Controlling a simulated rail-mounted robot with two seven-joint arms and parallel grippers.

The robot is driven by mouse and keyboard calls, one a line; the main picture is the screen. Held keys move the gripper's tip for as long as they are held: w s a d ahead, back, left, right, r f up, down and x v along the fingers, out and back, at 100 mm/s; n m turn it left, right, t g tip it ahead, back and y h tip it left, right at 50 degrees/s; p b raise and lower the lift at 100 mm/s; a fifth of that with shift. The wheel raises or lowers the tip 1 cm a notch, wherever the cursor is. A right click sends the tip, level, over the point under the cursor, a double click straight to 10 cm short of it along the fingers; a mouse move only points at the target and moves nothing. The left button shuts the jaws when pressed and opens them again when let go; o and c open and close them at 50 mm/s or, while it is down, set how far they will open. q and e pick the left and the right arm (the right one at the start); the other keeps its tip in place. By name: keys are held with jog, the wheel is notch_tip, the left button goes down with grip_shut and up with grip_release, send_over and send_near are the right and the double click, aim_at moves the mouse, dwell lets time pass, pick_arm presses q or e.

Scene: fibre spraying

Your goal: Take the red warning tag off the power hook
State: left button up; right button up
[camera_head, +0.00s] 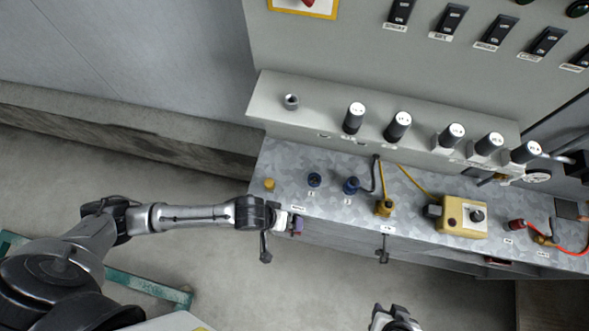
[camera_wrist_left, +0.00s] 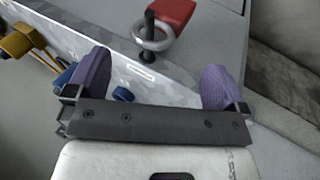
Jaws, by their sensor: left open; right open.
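The red tag (camera_wrist_left: 170,16) shows at the top of the left wrist view, joined to a grey ring (camera_wrist_left: 152,38). The ring is around a dark upright peg (camera_wrist_left: 149,22), which looks like the hook. I cannot make out the tag in the head view. My left gripper (camera_head: 296,225) is at the front edge of the metal bench. In its wrist view its purple fingers (camera_wrist_left: 155,76) are wide apart and empty, with the ring beyond them, apart from both. My right gripper (camera_head: 394,317) is open and empty at the bottom of the head view, partly cut off.
The metal bench (camera_head: 330,212) carries blue fittings (camera_head: 351,186), a yellow fitting (camera_head: 384,207) and a yellow box (camera_head: 463,216). Several black-and-white knobs stand on the ledge (camera_head: 285,118) behind. The floor (camera_head: 205,275) in front is mostly clear.

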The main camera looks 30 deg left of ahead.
pick_arm(q)
jog(key=shift+s+b+x, duration=0.1)
jog(key=shift+b+x, duration=0.1)
jog(key=shift+x, duration=1.65)
jog(key=shift+s+b+x, duration=0.15)
jog(key=shift+b+x, duration=0.05)
jog(key=shift+x, duration=1.6)
jog(key=shift+d, duration=0.15)
jog(key=c, duration=1.3)
